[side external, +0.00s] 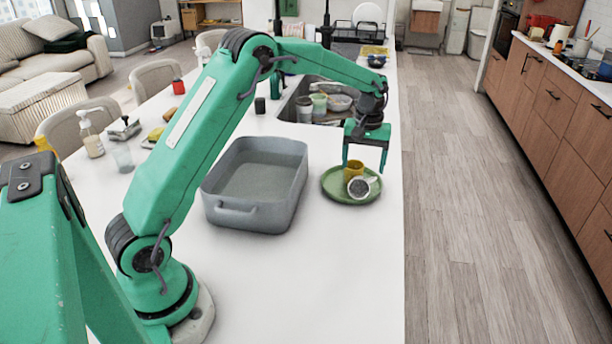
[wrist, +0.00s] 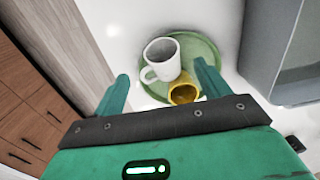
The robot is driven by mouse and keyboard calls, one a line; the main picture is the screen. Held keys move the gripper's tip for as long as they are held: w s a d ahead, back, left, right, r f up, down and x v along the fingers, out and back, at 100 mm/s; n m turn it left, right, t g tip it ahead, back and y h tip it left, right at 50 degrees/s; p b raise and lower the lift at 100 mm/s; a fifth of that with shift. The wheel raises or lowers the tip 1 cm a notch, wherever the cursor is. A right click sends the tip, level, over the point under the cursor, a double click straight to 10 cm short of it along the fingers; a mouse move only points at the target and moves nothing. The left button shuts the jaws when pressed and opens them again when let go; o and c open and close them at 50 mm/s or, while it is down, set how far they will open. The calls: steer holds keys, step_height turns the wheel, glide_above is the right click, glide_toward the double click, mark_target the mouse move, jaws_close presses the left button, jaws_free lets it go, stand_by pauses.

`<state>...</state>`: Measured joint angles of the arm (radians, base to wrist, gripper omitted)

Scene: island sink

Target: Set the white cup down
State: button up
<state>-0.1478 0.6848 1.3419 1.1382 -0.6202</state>
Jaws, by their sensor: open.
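The white cup (side external: 358,188) is on a round green plate (side external: 331,187) near the counter's right edge. It is tipped, with its opening toward the side camera and its handle at the right. A yellow cup (side external: 352,170) is right behind it. In the wrist view the white cup (wrist: 165,70) is close against the yellow cup (wrist: 184,92); whether they touch is unclear. The plate (wrist: 205,52) lies under both. My gripper (side external: 365,168) is open and points down above the plate. In the wrist view my gripper (wrist: 163,78) has its fingers apart on either side of the cups, holding nothing.
A grey tub (side external: 213,190) stands left of the plate; its wall also shows in the wrist view (wrist: 262,45). A sink (side external: 290,105) with dishes lies behind. The counter (side external: 340,270) is clear in front of the plate, and the floor (side external: 470,220) drops away at the right.

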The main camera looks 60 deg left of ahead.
steer(key=shift+r, duration=0.45)
stand_by(0.3)
